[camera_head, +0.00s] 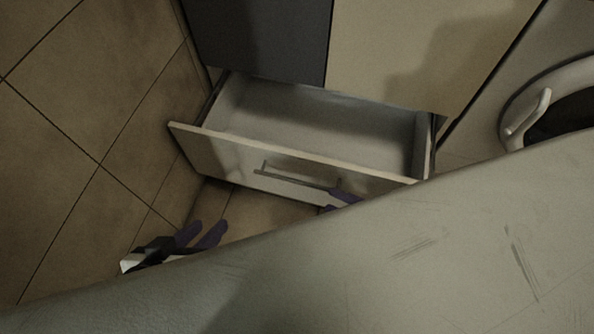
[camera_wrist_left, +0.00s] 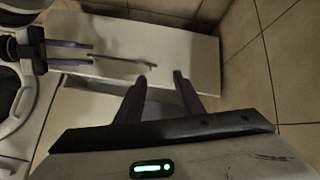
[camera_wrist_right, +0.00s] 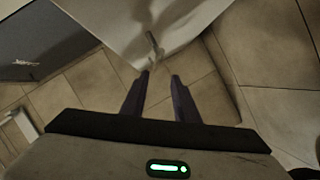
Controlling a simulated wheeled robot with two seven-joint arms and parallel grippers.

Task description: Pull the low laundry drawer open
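The low laundry drawer (camera_head: 290,125) stands pulled out, its pale, empty inside showing. Its cream front (camera_head: 215,155) carries a thin bar handle (camera_head: 300,179), also seen in the left wrist view (camera_wrist_left: 125,62) and, nearly end-on, in the right wrist view (camera_wrist_right: 154,45). My right gripper (camera_head: 340,200) is at the handle's right end, partly hidden by the pale surface. Its fingers are apart in the right wrist view (camera_wrist_right: 160,75), with the handle just past the tips; I cannot tell if they touch. My left gripper (camera_head: 208,228) is open and empty, low in front of the drawer's left part.
A pale scuffed surface (camera_head: 420,250) fills the lower foreground and hides much of both arms. Dark (camera_head: 260,40) and cream (camera_head: 420,50) cabinet fronts rise above the drawer. A round-doored appliance (camera_head: 560,100) stands at right. Tiled floor (camera_head: 80,140) at left is clear.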

